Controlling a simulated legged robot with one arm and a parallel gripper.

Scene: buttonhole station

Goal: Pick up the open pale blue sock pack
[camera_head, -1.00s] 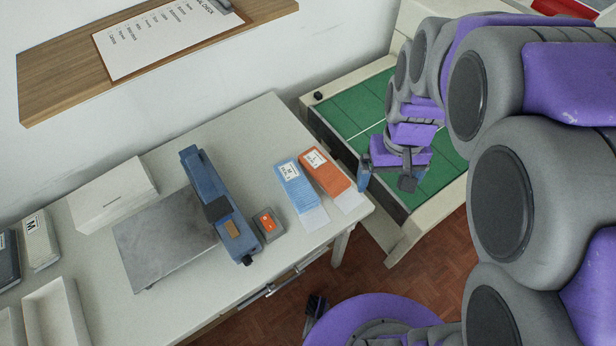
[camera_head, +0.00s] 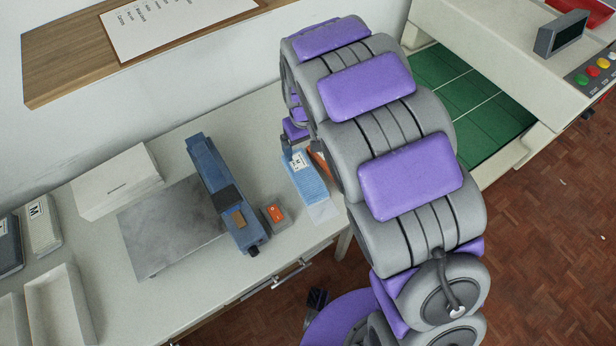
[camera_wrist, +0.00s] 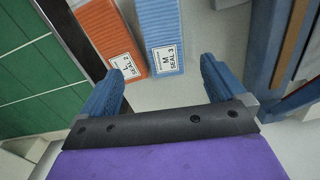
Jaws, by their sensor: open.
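The pale blue sock pack (camera_head: 306,178) lies on the white table, with a white label marked M at its far end and a clear or white flap at its near end. In the wrist view the pale blue pack (camera_wrist: 161,30) lies ahead of the fingers, its label reading "M SEAL 3". An orange pack (camera_wrist: 108,32) lies beside it on the left; in the head view my arm mostly hides it. My gripper (camera_wrist: 160,82) is open and empty, its two blue fingers apart above the table, with the blue pack's label end just beyond them. In the head view my arm largely hides the gripper.
A blue sealing device (camera_head: 221,190) with a metal plate (camera_head: 160,235) stands left of the packs. A small grey box with an orange top (camera_head: 276,213) sits between. The green conveyor bed (camera_head: 480,105) is at right. White boxes and trays fill the table's left.

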